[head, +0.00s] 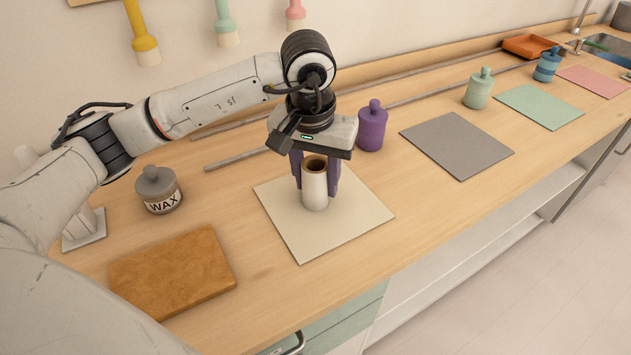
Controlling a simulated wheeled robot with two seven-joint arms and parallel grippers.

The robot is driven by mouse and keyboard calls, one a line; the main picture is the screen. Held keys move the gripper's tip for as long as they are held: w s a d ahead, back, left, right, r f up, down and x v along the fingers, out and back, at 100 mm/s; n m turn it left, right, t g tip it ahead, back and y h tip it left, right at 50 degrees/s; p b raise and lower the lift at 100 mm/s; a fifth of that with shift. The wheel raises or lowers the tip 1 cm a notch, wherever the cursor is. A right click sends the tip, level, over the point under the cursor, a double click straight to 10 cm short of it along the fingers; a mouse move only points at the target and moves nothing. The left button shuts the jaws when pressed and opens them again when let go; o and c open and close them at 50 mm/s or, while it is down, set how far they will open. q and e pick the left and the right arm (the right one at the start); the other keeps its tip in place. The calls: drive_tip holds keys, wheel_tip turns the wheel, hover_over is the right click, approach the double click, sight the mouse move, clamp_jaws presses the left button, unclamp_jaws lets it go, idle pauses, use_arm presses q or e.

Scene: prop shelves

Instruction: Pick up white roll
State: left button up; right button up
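The white roll (315,190) is a short pale tube with a dark hollow top. It stands upright over the cream square mat (352,222) and appears to rest on it. My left gripper (316,178) points down from above, with one purple finger on each side of the roll. No gap shows between the fingers and the roll, so it looks shut on it. Parts of the fingers are hidden behind the roll. My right gripper is not in view.
A grey wax jar (160,192) and a brown slab (175,270) are at left. A purple bottle (372,128) stands close behind my gripper at right. A grey mat (457,145) lies bare to the right. Metal bars (235,160) run along the back.

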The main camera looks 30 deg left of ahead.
use_arm(q)
drive_tip(key=c, duration=0.4)
drive_tip(key=shift+o, duration=0.2)
drive_tip(key=shift+r, duration=0.1)
